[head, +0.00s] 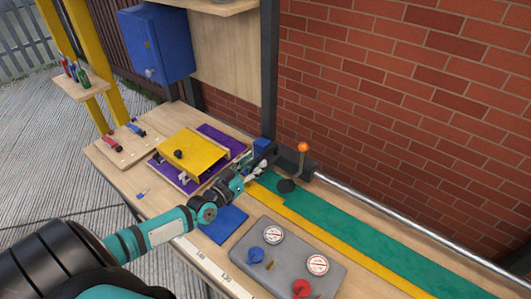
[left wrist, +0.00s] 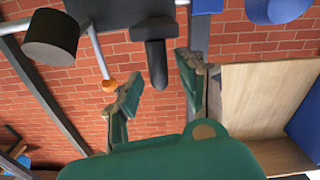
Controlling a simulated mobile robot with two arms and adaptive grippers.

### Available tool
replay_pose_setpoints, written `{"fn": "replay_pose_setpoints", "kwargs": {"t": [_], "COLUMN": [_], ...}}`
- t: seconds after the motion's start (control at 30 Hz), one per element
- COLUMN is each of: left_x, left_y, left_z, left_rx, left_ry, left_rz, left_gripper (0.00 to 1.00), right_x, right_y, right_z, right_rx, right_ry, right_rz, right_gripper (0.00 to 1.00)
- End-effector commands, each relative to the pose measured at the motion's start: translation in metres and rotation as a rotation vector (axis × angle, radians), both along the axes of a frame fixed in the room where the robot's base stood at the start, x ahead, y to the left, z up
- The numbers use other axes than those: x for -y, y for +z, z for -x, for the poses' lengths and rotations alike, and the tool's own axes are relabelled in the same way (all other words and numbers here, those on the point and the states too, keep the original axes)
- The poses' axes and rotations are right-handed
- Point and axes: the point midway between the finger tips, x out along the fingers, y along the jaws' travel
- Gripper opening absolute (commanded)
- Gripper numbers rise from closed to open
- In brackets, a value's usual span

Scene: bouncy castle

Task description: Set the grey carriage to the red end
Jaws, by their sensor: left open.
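The dark grey carriage (head: 292,160) sits on the silver rail (head: 400,229) at the back of the bench, close to a blue end block (head: 263,146). A lever with an orange knob (head: 303,147) stands by it. My left gripper (head: 258,172) is open at the carriage's front left. In the left wrist view the open fingers (left wrist: 158,92) appear on either side of a dark peg (left wrist: 156,64) that juts from the carriage (left wrist: 120,12); I cannot tell whether it is between them in depth. No red end shows along the rail. My right gripper is out of view.
A green strip (head: 370,232) and a yellow strip (head: 330,236) run along the bench before the rail. A grey panel (head: 285,262) with gauges and knobs is nearer. A yellow plate (head: 193,153) lies left. The brick wall (head: 420,100) closes the back.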

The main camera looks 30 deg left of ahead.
Motion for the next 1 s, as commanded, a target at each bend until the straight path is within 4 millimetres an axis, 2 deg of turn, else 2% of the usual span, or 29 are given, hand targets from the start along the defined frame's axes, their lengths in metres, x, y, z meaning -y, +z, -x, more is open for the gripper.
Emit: {"fn": "replay_pose_setpoints", "kwargs": {"t": [0.03, 0.1, 0.3, 0.47, 0.7, 0.77, 1.0], "left_x": [0.001, 0.002, 0.004, 0.005, 0.005, 0.005, 0.005], "left_y": [0.001, 0.001, 0.000, 0.000, -0.001, -0.001, 0.000], "left_z": [-0.012, -0.025, -0.050, -0.058, -0.058, -0.058, -0.058], "left_rx": [0.003, 0.002, 0.001, -0.001, -0.001, -0.001, -0.001], "left_ry": [0.001, 0.000, 0.000, 0.000, 0.000, 0.000, 0.000], "left_rz": [0.000, 0.000, 0.000, -0.001, 0.000, 0.000, 0.000], "left_gripper": [0.40, 0.40, 0.40, 0.40, 0.40, 0.35, 0.04], "right_x": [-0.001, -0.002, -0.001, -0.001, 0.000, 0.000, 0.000], "right_y": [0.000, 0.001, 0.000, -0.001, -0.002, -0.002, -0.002], "right_z": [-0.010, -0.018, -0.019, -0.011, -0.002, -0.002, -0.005], "right_rx": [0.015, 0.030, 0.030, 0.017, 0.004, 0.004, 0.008], "right_ry": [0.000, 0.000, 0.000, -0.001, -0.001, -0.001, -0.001], "right_rz": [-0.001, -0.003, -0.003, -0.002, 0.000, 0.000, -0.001], "right_gripper": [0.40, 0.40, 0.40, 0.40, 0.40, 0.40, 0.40]}}
